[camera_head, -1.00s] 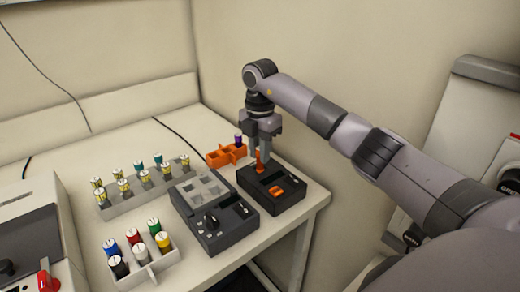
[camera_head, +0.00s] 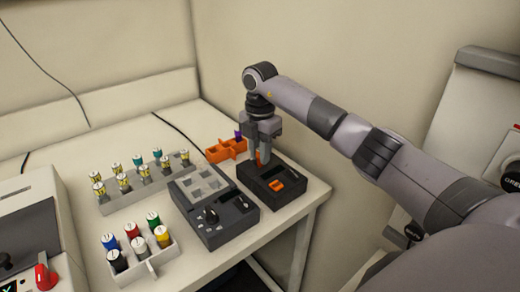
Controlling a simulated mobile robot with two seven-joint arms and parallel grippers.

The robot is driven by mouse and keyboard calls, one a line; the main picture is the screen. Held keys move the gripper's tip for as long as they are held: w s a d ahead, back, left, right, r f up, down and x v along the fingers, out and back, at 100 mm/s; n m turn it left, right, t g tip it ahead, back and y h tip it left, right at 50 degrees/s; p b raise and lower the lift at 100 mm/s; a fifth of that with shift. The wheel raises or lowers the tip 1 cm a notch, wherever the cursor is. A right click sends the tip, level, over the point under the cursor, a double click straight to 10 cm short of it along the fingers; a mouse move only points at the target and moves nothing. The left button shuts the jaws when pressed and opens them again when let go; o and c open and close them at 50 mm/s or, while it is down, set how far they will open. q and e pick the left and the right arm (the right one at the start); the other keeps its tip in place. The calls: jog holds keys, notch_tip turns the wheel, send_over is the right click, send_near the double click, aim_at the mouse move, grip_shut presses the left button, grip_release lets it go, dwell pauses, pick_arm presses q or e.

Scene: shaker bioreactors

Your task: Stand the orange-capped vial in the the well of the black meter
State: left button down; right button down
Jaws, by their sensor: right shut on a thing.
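The black meter (camera_head: 287,200) lies at the right end of the table, with an orange part on its top face. My right gripper (camera_head: 263,163) points straight down over the meter's back part. It is shut on the orange-capped vial (camera_head: 259,157), of which only a little orange shows between the fingers. The vial looks upright and at or just above the meter's top. Its lower end and the well are hidden, so I cannot tell whether it is inside the well. My left gripper is not in view.
An orange rack (camera_head: 222,152) with a purple-capped vial (camera_head: 238,135) stands just behind the meter. A grey meter (camera_head: 217,230) is close on its left. Racks of capped vials stand further left. A wall rises behind; the table's right edge is near.

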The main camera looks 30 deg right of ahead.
jog(key=shift+f, duration=0.25)
jog(key=c, duration=0.9)
grip_release()
jog(key=shift+o, duration=0.2)
jog(key=shift+r, duration=0.1)
jog(key=shift+r+p, duration=0.85)
jog(key=shift+r, duration=2.6)
